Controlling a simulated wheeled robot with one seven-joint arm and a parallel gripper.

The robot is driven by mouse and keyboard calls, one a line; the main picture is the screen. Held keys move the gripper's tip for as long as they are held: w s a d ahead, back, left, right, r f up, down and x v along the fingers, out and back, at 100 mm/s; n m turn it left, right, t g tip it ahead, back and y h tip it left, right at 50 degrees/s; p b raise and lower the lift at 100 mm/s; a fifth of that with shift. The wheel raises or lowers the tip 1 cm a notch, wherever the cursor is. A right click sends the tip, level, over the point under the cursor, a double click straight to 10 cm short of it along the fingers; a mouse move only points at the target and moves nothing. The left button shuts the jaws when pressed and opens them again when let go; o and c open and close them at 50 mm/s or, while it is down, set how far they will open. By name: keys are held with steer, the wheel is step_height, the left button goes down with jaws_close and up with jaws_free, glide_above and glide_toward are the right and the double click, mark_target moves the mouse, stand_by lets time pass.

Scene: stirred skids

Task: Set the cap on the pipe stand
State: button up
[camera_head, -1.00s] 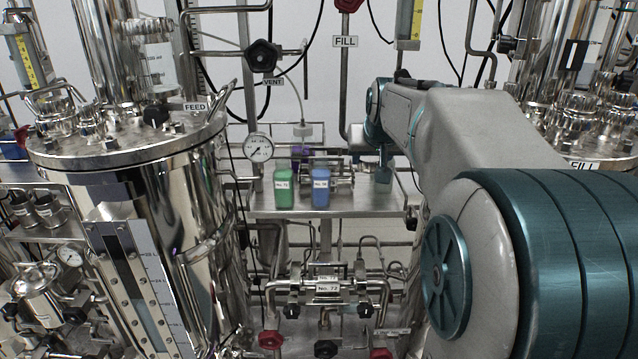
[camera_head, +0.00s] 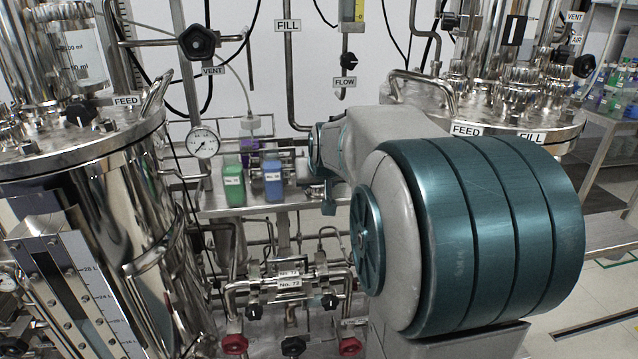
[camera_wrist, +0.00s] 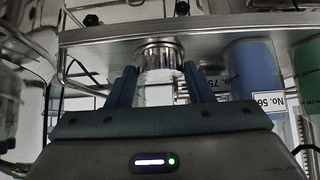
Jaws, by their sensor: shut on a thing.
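My gripper (camera_wrist: 160,82) shows in the wrist view, its two dark teal fingers shut on a shiny ribbed metal cap (camera_wrist: 160,57). A pale area shows below the cap between the fingers. The cap is in front of a metal shelf edge; I cannot tell whether they touch. I cannot pick out the pipe stand with certainty in either view.
On the metal shelf (camera_head: 225,205) stand a green bottle (camera_head: 234,186) and a blue bottle (camera_head: 272,180), with a purple one behind. A gauge (camera_head: 202,142) is left of them. Large steel vessels (camera_head: 90,200) flank the shelf. Pipes and valves (camera_head: 290,283) crowd below.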

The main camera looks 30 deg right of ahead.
steer(key=shift+f, duration=0.15)
steer(key=o, duration=1.1)
steer(key=shift+r, duration=0.2)
steer(key=shift+s+r, duration=0.15)
steer(key=shift+r, duration=0.1)
steer(key=p+v, duration=0.1)
steer(key=v, duration=1)
steer(key=s+a+f+n+g, duration=0.1)
steer(key=s+a+f+g, duration=0.1)
steer(key=s+a+f, duration=0.2)
steer(key=s+a+f+n+g+y, duration=0.1)
steer(key=s+a+f, duration=0.3)
steer(key=s+f, duration=0.4)
steer(key=s+a+f+n+g+y, duration=0.1)
steer(key=s+a+f+g, duration=0.2)
steer(key=s+a+f, duration=0.2)
steer(key=shift+s+f, duration=0.45)
steer(key=shift+f, duration=0.2)
